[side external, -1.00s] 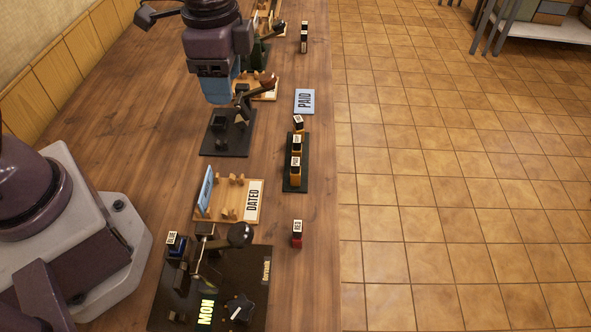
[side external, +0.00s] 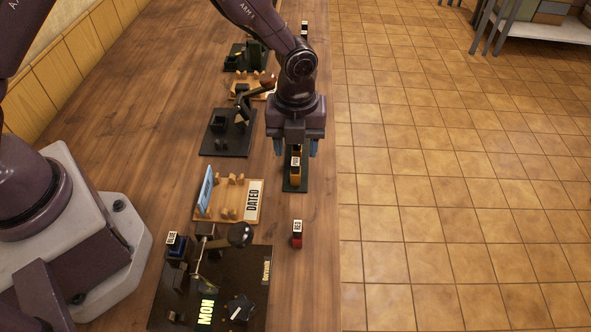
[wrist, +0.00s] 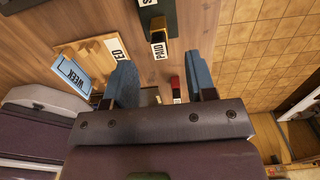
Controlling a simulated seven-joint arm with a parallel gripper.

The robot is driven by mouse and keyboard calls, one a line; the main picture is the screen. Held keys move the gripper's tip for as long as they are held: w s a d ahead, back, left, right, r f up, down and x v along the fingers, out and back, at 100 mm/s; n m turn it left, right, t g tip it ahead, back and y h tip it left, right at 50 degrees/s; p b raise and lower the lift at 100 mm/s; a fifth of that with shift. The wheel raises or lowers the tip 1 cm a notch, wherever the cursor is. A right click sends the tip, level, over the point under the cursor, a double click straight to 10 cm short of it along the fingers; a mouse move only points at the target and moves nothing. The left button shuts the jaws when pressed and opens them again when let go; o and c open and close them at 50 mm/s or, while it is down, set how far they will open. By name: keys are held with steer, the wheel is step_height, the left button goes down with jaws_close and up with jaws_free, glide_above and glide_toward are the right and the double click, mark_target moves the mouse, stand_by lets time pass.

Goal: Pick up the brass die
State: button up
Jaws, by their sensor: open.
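A brass-coloured die (side external: 295,170) with a white label stands on a dark rack (side external: 296,188) near the table's right edge. In the wrist view a die labelled PAID (wrist: 160,46) with a brass-coloured side stands ahead of the fingers, apart from them. My gripper (side external: 296,148) is open, pointing down over the rack, its blue fingers at the far end of the brass-coloured die. The fingers also show in the wrist view (wrist: 162,80), with nothing held between them. My gripper hides the rack's far part and the other dies there.
A red die (side external: 297,238) stands nearer on the table. A black press (side external: 225,138) stands left of my gripper. The near right table strip is clear.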

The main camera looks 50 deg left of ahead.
mark_target(296, 173)
step_height(296, 173, down, 8)
steer(key=shift+s+r, duration=0.1)
stand_by(0.4)
jaws_close()
